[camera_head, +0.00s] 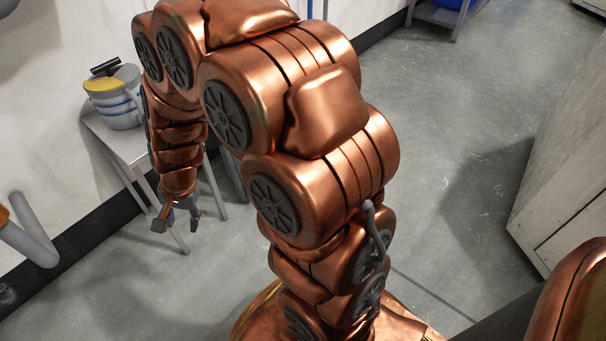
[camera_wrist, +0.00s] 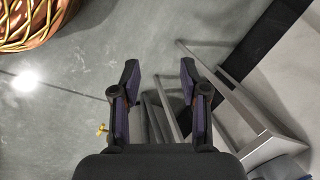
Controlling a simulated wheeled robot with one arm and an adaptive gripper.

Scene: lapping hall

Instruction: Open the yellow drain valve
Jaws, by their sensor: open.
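A small yellow piece (camera_wrist: 102,129), possibly the handle of the drain valve, shows in the wrist view just left of my gripper's left finger. Its shape is too small to make out, and what it is fixed to is hidden. My gripper (camera_wrist: 159,68) is open, with nothing between its fingertips but floor beyond. In the head view my gripper (camera_head: 178,212) points down beside the small grey table's legs. I cannot tell the valve apart in the head view; my arm covers much of the middle.
Grey pipes (camera_head: 30,235) stick out at left. A cabinet (camera_head: 565,170) stands at right. Floor between is clear.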

